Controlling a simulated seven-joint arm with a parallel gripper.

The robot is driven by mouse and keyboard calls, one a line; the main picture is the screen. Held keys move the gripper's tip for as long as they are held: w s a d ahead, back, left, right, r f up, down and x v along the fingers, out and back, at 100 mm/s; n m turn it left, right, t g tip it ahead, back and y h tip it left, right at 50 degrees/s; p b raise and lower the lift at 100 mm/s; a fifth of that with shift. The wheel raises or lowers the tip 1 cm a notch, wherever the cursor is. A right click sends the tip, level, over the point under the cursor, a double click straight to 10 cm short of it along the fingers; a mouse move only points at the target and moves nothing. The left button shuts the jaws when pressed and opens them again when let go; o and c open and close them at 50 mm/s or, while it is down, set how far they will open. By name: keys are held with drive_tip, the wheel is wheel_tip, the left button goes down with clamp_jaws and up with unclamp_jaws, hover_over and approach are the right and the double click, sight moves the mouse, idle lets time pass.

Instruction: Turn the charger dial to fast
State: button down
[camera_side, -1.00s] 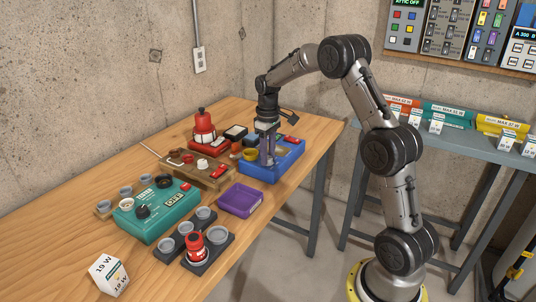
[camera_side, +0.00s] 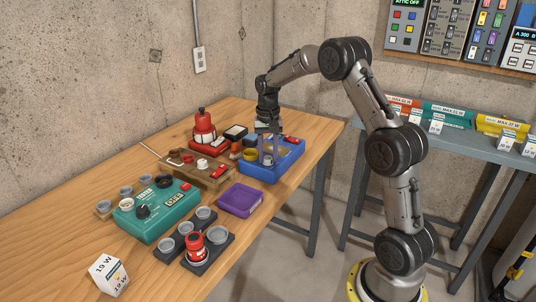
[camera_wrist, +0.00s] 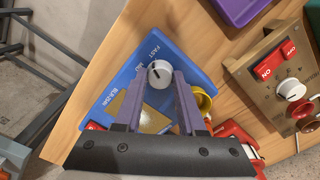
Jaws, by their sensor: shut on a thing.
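The blue charger (camera_side: 255,172) sits at the far right end of the wooden workbench. In the wrist view, the charger (camera_wrist: 130,80) carries a grey-white round dial (camera_wrist: 160,74) with FAST lettering just above it and further lettering lower left. My gripper (camera_side: 269,160) points down over the charger. In the wrist view its two purple-grey fingers (camera_wrist: 160,78) lie on either side of the dial, shut on it. The dial's pointer is too small to read surely. A yellow cup-like part (camera_wrist: 203,101) is beside the right finger.
A brown panel (camera_side: 205,176) with a white knob and a red switch stands left of the charger. A purple tray (camera_side: 240,199) lies in front. A teal box (camera_side: 158,213) and a dark holder (camera_side: 208,250) are nearer. The bench's front left is mostly clear.

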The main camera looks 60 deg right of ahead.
sight(268, 157)
drive_tip(key=shift+r+m, duration=0.1)
drive_tip(key=shift+m, duration=0.5)
drive_tip(key=c, duration=0.5)
unclamp_jaws()
wheel_tip(268, 157, up, 14)
idle(0.3)
